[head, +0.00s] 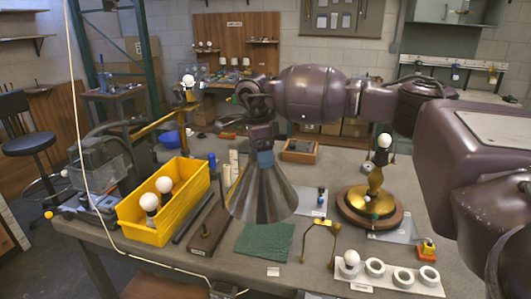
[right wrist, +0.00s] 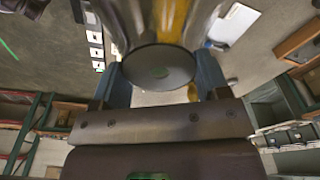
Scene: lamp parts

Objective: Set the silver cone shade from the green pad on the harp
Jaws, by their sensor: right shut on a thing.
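My right gripper (head: 264,157) points down with its blue fingers shut on the narrow top of the silver cone shade (head: 262,196). The shade hangs upright, wide end down, in front of the green pad (head: 264,243) in the head view. In the right wrist view the shade's dark round top (right wrist: 160,68) sits between the fingers (right wrist: 163,82). A brass lamp (head: 373,203) with a white bulb stands on a round wooden base to the right. A thin brass wire frame (head: 321,226), possibly the harp, is right of the pad. My left gripper is not seen.
A yellow bin (head: 163,228) with white bulbs stands left of the shade. A white holder (head: 388,276) with round sockets lies at the front right. A dark wooden block (head: 206,238) with a post is left of the pad.

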